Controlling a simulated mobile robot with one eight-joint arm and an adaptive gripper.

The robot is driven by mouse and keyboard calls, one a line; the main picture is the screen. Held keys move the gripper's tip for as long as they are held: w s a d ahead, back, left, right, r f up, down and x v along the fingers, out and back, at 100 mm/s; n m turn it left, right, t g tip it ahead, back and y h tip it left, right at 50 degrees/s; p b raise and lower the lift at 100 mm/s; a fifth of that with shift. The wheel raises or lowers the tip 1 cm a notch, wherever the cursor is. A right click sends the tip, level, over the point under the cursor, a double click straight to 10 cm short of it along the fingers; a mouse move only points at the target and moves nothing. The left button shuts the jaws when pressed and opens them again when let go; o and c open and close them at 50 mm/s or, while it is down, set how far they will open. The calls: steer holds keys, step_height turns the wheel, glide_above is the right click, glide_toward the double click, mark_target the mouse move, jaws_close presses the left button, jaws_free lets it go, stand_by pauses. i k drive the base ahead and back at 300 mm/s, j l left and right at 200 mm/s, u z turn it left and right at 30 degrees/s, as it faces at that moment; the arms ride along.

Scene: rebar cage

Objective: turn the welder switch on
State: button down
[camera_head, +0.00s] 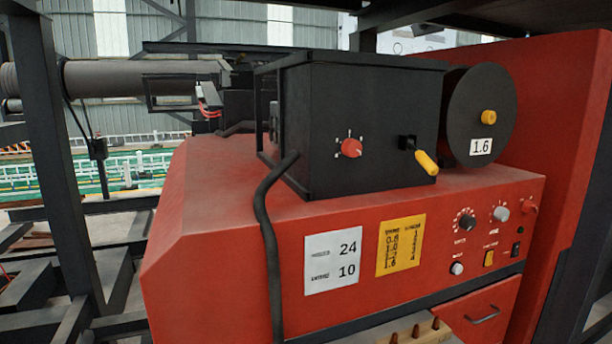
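The welder is a red cabinet (215,225) with a black box (375,95) on top. The black box's front carries a red rotary knob (351,148) with marks around it and a lever with a yellow handle (426,162), which slants down to the right. The cabinet's right front has two dials (466,220) (500,213), a white round knob (457,268), a yellow rocker or button (489,258) and a small black switch (516,249). The frames do not show which control is the welder switch or its on/off state. My gripper is not in view.
A black wire reel (482,112) marked 1.6 stands right of the box. A black cable (268,235) hangs down the cabinet's front. A white label (332,261) reads 24 and 10. A drawer (485,318) and a wooden piece with pegs (415,332) are below. Dark steel posts (52,150) stand left.

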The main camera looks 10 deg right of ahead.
mark_target(529, 207)
steer(key=z, duration=1.25)
